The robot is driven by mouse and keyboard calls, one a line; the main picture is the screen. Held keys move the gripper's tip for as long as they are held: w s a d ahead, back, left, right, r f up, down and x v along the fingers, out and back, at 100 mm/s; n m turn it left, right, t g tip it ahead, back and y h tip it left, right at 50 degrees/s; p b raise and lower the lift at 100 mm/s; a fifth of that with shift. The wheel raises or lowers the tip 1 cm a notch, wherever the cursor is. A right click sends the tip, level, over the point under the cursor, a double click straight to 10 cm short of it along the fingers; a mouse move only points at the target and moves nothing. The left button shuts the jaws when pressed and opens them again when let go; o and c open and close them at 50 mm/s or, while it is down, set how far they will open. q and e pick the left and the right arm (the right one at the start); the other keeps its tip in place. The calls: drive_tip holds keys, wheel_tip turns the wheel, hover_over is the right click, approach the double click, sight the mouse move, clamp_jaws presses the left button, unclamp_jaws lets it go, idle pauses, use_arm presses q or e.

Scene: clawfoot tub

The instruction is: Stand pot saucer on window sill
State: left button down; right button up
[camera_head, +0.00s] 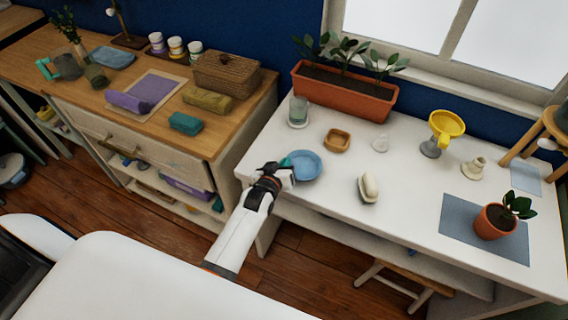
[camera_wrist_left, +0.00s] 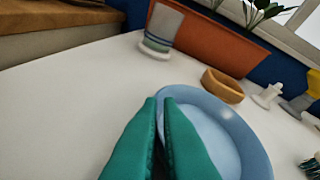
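The pot saucer (camera_head: 309,165) is a round, shallow blue dish at the front left of the white table. It also shows in the left wrist view (camera_wrist_left: 222,130). My left gripper (camera_head: 287,164) is at its left rim. In the left wrist view its green fingers (camera_wrist_left: 160,102) are close together, one on each side of the rim, shut on it. The fingers hide that part of the rim. The saucer looks level; whether it touches the table is unclear. The window sill (camera_head: 452,82) runs pale below the window, behind the table. My right gripper is not in view.
A long terracotta planter (camera_head: 343,92) stands at the table's back, below the sill. The table's middle is fairly clear.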

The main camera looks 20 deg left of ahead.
use_arm(q)
drive_tip(key=c, duration=1.5)
unclamp_jaws()
drive_tip(key=shift+c, duration=0.2)
drive_tip(key=shift+p+v, duration=1.2)
drive_tip(key=shift+v, duration=0.15)
drive_tip(key=shift+p+v, duration=2.05)
drive_tip(key=shift+v, duration=0.6)
drive_tip(key=b+v, duration=0.2)
drive_tip(key=v, duration=1)
